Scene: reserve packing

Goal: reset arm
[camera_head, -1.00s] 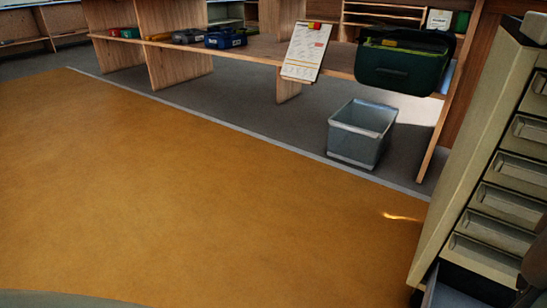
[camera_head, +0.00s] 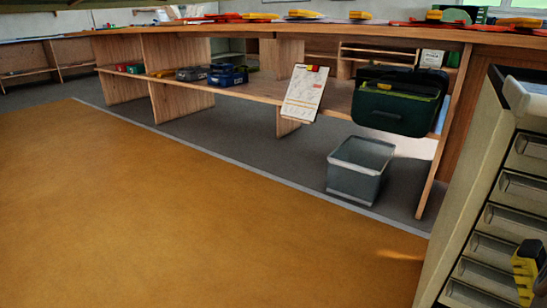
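A yellow and black part (camera_head: 527,271) shows at the right edge, in front of the drawers. It looks like the end of my arm, but it is cut off by the frame. I cannot tell whether its fingers are open or shut, or whether it holds anything.
A beige drawer cabinet (camera_head: 463,208) stands close at the right. A wooden bench (camera_head: 255,84) runs along the back, with a green tool bag (camera_head: 390,117) and a clipboard (camera_head: 304,93). A grey bin (camera_head: 355,184) stands on the floor. The orange floor (camera_head: 190,215) is clear.

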